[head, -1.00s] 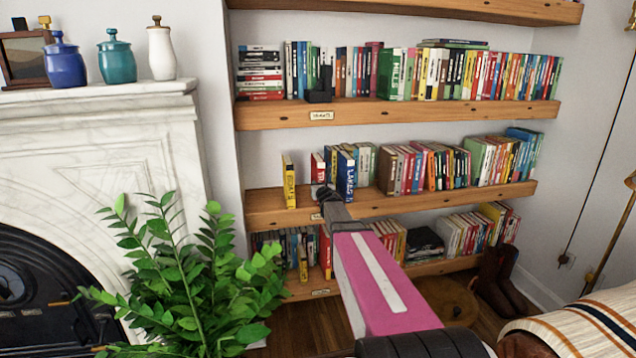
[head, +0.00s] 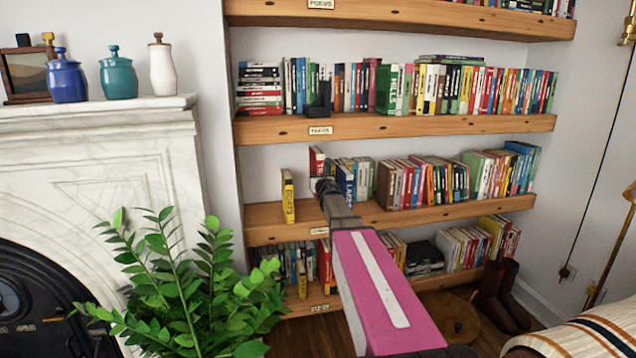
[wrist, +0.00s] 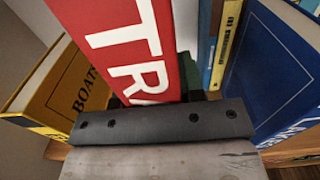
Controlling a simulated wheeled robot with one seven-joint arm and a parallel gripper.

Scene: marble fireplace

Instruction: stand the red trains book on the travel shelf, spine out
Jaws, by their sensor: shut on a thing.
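The red trains book (head: 316,162) is held upright by my gripper (head: 326,186) at the left part of the shelf with the "BOATS" book. In the wrist view the book (wrist: 125,45) shows a red face with large white letters "TR" towards me; its lower end is hidden by my gripper (wrist: 160,108), which is shut on it. The yellow "BOATS" book (head: 288,196) stands to its left, with a space between. The blue "LAKES" book (head: 346,188) stands to its right. The travel shelf (head: 268,228) is taken as this one; its label is too small to read.
More books (head: 420,180) fill this shelf to the right. Book-filled shelves lie above and below (head: 430,283). A leafy plant (head: 190,285) stands low at the left, before the marble fireplace (head: 120,165). Wall is bare above the "BOATS" book.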

